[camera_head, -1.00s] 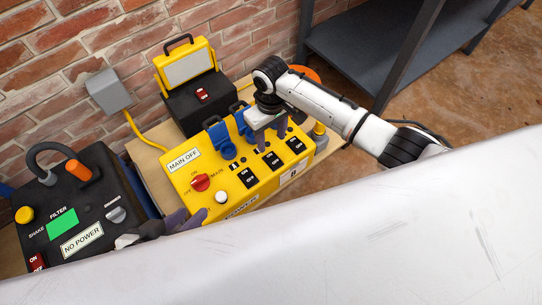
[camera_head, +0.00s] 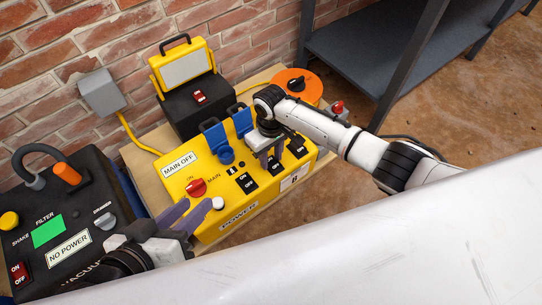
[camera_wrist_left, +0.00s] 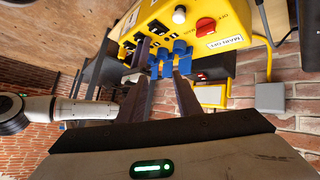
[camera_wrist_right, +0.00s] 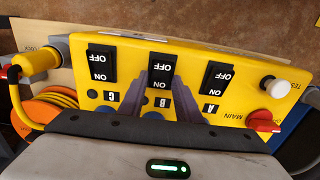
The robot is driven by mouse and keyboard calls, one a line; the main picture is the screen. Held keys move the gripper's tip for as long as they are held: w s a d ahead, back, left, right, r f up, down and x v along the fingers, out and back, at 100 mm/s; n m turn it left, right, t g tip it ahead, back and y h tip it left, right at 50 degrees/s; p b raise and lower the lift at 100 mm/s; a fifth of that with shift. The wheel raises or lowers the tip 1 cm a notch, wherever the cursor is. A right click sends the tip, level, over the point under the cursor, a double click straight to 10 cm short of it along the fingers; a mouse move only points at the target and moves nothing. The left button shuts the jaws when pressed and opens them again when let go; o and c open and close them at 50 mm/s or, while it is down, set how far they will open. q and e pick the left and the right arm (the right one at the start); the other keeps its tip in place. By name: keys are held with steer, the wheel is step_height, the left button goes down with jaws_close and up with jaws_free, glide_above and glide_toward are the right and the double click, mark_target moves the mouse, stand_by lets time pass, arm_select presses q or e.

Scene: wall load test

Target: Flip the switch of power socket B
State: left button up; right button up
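The yellow power box (camera_head: 217,205) has a row of black rocker switches. In the right wrist view, the switch of socket B (camera_wrist_right: 162,70) is in the middle, between switch C (camera_wrist_right: 103,64) and switch A (camera_wrist_right: 217,78). Its on/off position is not clear. My right gripper (camera_wrist_right: 163,80) is open and empty, its fingers apart on either side of B; contact cannot be told. In the head view, the right gripper (camera_head: 270,158) hangs over the switches. My left gripper (camera_head: 196,209) is open, beside the box's near left corner; its fingers also show in the left wrist view (camera_wrist_left: 160,50).
The red main knob (camera_head: 196,187) and a white button (camera_head: 218,203) sit left of the switches. A black vacuum unit (camera_head: 60,215) is at left, an orange cable reel (camera_head: 297,85) behind right. A black lamp case (camera_head: 200,105) stands at the wall.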

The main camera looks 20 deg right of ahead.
steer(key=c, duration=0.6)
steer(key=shift+s+r+p, duration=0.1)
steer(key=shift+r+p, duration=0.1)
steer(key=shift+p, duration=0.4)
steer(key=t+p, duration=0.1)
steer(key=p, duration=0.1)
steer(key=t+p, duration=0.1)
steer(key=p, duration=0.1)
steer(key=shift+s+d+r+y+p, duration=0.15)
steer(key=shift+s+r+y+p, duration=0.05)
steer(key=shift+s+y+p, duration=0.2)
steer(key=shift+s+f+t+p, duration=0.1)
steer(key=shift+t+p, duration=0.3)
steer(key=shift+p, duration=0.1)
arm_select(q)
steer(key=shift+s+a+f+n+y+p, duration=0.2)
steer(key=shift+a+y, duration=0.25)
steer(key=shift+a, duration=0.3)
steer(key=shift+s+a+f+n+y+p, duration=0.1)
steer(key=shift+s+a+f+y, duration=0.25)
steer(key=shift+a, duration=0.35)
steer(key=shift+s+a+f+n+y+p, duration=0.15)
steer(key=shift+a+y, duration=0.35)
steer(key=shift+a, duration=0.25)
arm_select(e)
steer(key=shift+f+t+y, duration=0.25)
steer(key=shift+t+y, duration=0.15)
steer(key=shift+t, duration=0.4)
steer(key=o, duration=1.1)
steer(key=shift+c, duration=0.2)
